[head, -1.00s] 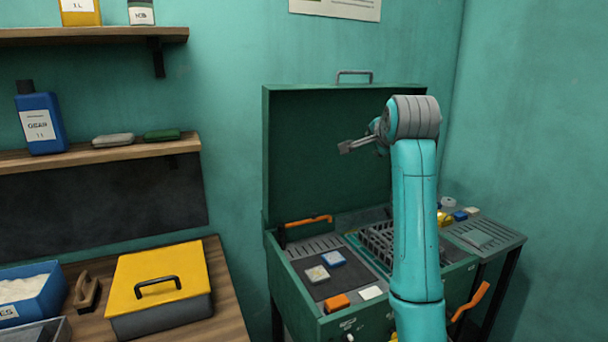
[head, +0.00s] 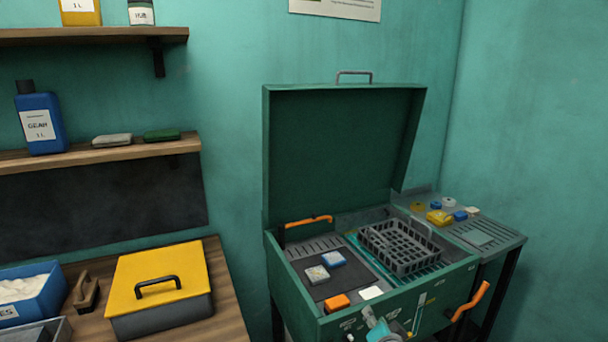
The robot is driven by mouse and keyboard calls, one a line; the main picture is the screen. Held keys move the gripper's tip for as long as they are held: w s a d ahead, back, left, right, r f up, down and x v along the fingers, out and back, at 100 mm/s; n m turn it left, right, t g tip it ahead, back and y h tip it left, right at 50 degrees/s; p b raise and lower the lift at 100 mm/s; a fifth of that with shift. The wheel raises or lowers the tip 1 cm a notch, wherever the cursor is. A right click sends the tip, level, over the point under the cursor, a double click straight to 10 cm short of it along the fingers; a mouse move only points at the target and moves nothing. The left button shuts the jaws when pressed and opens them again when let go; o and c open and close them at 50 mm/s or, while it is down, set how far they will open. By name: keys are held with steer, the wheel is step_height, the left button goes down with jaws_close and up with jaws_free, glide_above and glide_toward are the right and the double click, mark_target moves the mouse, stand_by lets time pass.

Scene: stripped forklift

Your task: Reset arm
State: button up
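My arm shows only as a small teal and grey piece (head: 382,330) at the bottom edge of the head view, in front of the green washer cabinet (head: 300,292). I cannot make out my gripper's fingers, so its opening is not shown. The cabinet's lid (head: 335,150) stands open. Inside are a dark grey wire basket (head: 400,246), a blue-topped block (head: 333,259), a pale block (head: 317,274), an orange block (head: 336,302) and a white piece (head: 371,293).
An orange lever (head: 470,302) sticks out at the cabinet's front right. A side shelf (head: 490,238) holds several small yellow, blue and white items. A wooden bench (head: 225,312) at left carries a yellow-lidded box (head: 160,275) and a blue bin (head: 42,292).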

steer(key=s+f+n, duration=0.1)
steer(key=s+f, duration=0.4)
steer(key=s, duration=0.5)
steer(key=s+f+n, duration=0.2)
steer(key=s+f, duration=0.2)
steer(key=s, duration=0.6)
steer(key=s+f+n, duration=0.1)
steer(key=s+f, duration=0.4)
steer(key=s, duration=0.4)
steer(key=s+r+n, duration=0.2)
steer(key=s+r, duration=0.3)
steer(key=s, duration=0.8)
steer(key=s+r+n, duration=0.2)
steer(key=s+r, duration=0.2)
steer(key=s, duration=0.9)
steer(key=shift+s+d+r+n+t, duration=0.2)
steer(key=shift+d+r+n+t, duration=0.1)
steer(key=shift+d+r+t, duration=0.1)
steer(key=shift+f, duration=0.1)
steer(key=shift+c, duration=0.3)
stand_by(0.6)
